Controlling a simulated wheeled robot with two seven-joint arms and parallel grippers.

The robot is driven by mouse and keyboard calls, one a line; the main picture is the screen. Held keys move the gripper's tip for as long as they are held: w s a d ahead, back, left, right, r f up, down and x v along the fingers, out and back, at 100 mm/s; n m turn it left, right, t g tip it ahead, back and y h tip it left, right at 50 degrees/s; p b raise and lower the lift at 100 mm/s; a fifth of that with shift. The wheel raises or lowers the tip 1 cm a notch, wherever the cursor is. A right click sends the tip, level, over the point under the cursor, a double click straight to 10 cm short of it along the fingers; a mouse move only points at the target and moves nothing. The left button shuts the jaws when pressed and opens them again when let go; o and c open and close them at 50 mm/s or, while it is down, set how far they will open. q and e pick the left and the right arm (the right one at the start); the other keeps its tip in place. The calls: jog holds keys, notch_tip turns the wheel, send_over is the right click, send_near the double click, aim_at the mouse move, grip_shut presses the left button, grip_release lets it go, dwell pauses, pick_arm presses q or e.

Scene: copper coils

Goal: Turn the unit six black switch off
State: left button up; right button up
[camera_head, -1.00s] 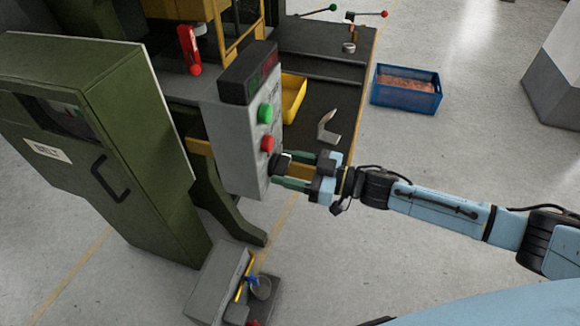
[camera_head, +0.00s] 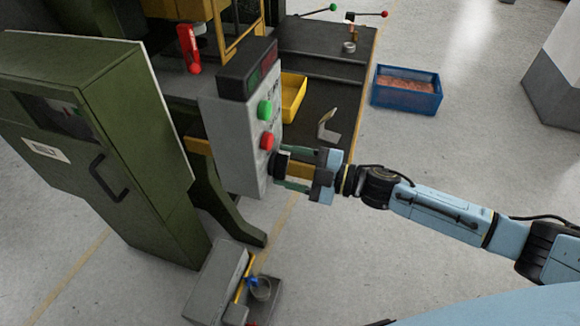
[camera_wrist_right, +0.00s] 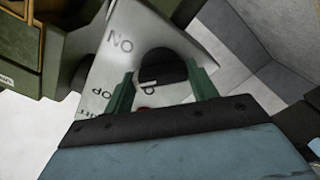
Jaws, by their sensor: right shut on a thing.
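A grey control box (camera_head: 232,150) on the machine carries a green button (camera_head: 264,110), a red button (camera_head: 267,141) and, below them, a black switch (camera_head: 278,165). My right gripper (camera_head: 290,169) comes in from the right and is shut on the black switch. In the right wrist view the round black switch (camera_wrist_right: 162,67) sits between the two green fingers (camera_wrist_right: 158,82) of that gripper. Printed letters, among them "NO" as seen there, show on the panel around it. The fingers hide part of the switch in the head view. My left gripper is not in view.
A green cabinet (camera_head: 150,165) with a black handle stands at the left. A grey pedal box (camera_head: 217,283) is on the floor below the control box. A blue crate (camera_head: 406,92) stands to the right of the machine table.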

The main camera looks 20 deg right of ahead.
jog(key=n+b, duration=0.1)
jog(key=n, duration=0.3)
jog(key=shift+n, duration=0.3)
jog(key=shift+n+b, duration=0.8)
jog(key=shift+n, duration=1.1)
jog(key=o, duration=1)
jog(key=shift+s, duration=0.1)
jog(key=b+v, duration=0.3)
jog(key=v, duration=1)
jog(key=shift+s+d, duration=0.1)
